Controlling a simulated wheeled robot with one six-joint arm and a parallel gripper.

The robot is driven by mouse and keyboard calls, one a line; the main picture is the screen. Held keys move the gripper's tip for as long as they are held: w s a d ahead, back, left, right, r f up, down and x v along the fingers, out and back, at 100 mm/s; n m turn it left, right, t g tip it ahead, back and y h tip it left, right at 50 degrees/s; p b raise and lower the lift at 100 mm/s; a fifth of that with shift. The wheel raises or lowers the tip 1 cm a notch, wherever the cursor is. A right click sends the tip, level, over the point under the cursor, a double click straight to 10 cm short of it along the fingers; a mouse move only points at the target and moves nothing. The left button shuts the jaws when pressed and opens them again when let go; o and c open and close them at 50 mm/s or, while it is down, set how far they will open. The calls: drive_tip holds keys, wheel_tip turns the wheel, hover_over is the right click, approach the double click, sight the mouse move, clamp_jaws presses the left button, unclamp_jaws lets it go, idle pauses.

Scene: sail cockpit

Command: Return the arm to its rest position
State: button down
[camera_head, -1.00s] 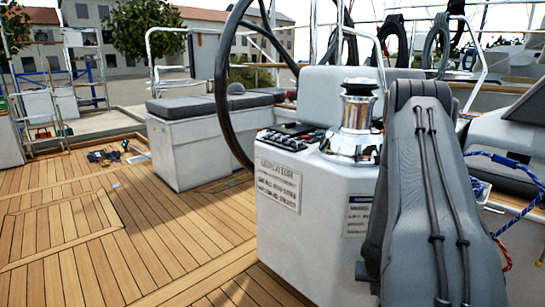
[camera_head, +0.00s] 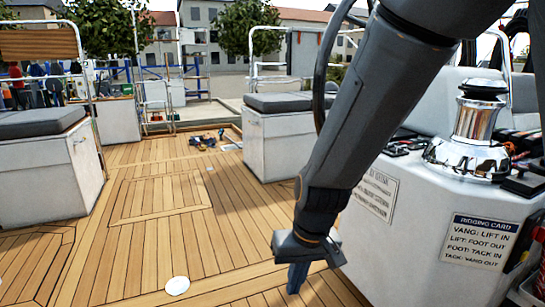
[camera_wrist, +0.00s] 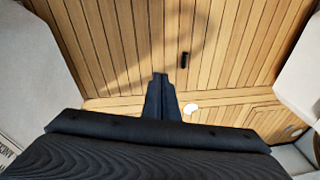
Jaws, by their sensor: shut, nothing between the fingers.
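My arm crosses the right half of the head view, reaching down from the upper right. My gripper (camera_head: 297,277) points down over the teak deck (camera_head: 140,262), in front of the console. Its fingers are together with nothing between them. The wrist view shows the closed fingers (camera_wrist: 161,95) above the deck planks. The arm hides part of the steering wheel and of the console.
The white console (camera_head: 400,238) with a chrome winch (camera_head: 480,128) and a rigging card (camera_head: 478,241) stands at right. Cushioned benches stand at left (camera_head: 48,165) and centre (camera_head: 268,143). A white disc (camera_head: 177,285) lies on the deck. Small items (camera_head: 207,141) lie farther back. The middle deck is clear.

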drive_tip(key=s+a+r+n+g, duration=0.1)
drive_tip(key=s+a+r+n, duration=0.15)
drive_tip(key=s, duration=0.55)
drive_tip(key=s+a+r+n, duration=0.1)
drive_tip(key=s+a+r, duration=0.1)
drive_tip(key=s+a, duration=0.35)
drive_tip(key=s+d+r+m+p, duration=0.1)
drive_tip(key=d+r+m+p, duration=0.2)
drive_tip(key=d+r+p, duration=0.8)
drive_tip(key=s+d+r+m+h+p, duration=0.1)
drive_tip(key=d+r+m+p, duration=0.2)
drive_tip(key=d+r+p, duration=0.8)
wheel_tip(320, 180, up, 5)
drive_tip(key=p, duration=0.8)
drive_tip(key=shift+s+d+r+h, duration=0.15)
drive_tip(key=shift+s+d+h, duration=0.15)
drive_tip(key=shift+s+d, duration=0.1)
drive_tip(key=shift+w, duration=0.1)
